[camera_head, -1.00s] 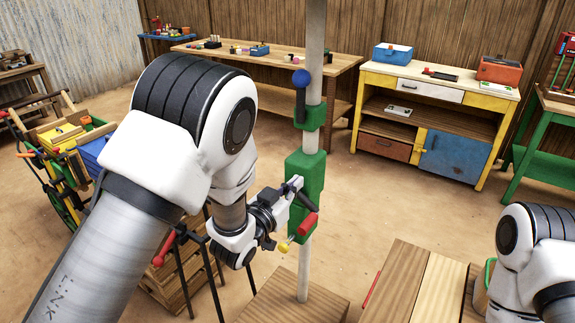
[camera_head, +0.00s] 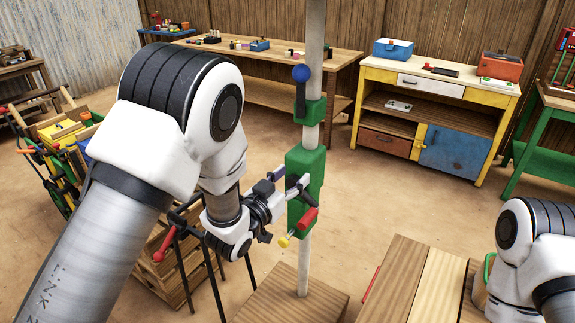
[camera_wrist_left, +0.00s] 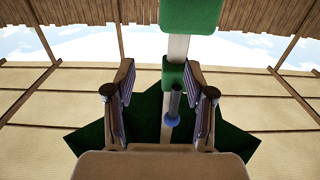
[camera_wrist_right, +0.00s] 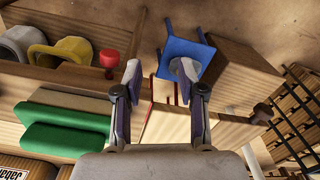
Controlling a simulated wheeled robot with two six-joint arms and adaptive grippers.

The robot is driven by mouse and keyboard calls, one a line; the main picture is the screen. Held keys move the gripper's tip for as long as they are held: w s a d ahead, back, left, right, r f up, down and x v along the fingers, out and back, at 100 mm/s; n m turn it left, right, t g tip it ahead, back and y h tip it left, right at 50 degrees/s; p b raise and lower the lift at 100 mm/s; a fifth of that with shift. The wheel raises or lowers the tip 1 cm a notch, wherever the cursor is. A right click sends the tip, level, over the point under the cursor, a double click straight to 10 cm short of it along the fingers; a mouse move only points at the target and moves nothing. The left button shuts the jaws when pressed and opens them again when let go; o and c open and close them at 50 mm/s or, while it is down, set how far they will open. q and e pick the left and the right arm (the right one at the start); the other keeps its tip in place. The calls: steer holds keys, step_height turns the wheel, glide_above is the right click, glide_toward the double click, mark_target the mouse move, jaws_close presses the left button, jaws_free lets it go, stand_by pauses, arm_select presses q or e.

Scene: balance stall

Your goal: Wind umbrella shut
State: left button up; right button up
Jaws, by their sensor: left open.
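The pale umbrella pole (camera_head: 304,262) stands upright in the head view. It carries a green housing (camera_head: 311,165) with a red grip (camera_head: 308,217) and a small yellow knob (camera_head: 284,241). Higher up is a green collar (camera_head: 313,112) with a blue-ball lever (camera_head: 301,74). My left gripper (camera_head: 283,184) is open and close to the left side of the housing; contact is unclear. In the left wrist view the pole and blue ball (camera_wrist_left: 172,122) show between its spread fingers, before a dark green shape and pale ribbed panels. My right gripper (camera_wrist_right: 160,78) is open and empty.
A wooden block (camera_head: 270,305) is at the pole's foot. A plank-topped bench (camera_head: 400,285) is at front right. A yellow cabinet (camera_head: 440,90) and a long table (camera_head: 255,90) stand behind. A tool cart (camera_head: 65,150) and crates (camera_head: 170,290) are left.

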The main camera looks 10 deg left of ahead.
arm_select(q)
steer(key=b+v, duration=0.2)
steer(key=v, duration=0.7)
steer(key=s+a+f+n+g+y, duration=0.25)
steer(key=s+f+g, duration=0.2)
steer(key=f, duration=0.85)
steer(key=s+a+f+n+g+y, duration=0.1)
steer(key=s+a+f+g+y, duration=0.15)
steer(key=s+f, duration=0.7)
steer(key=s+a+f+g, duration=0.2)
steer(key=s+f+g, duration=0.3)
steer(key=s+f, duration=0.2)
steer(key=s+a+f+g+y, duration=0.1)
steer(key=s+a+f+g, duration=0.1)
steer(key=s+f+g, duration=0.3)
steer(key=s+f+n, duration=0.1)
steer(key=s, duration=0.3)
steer(key=shift+a+f, duration=0.3)
steer(key=shift+f, duration=0.05)
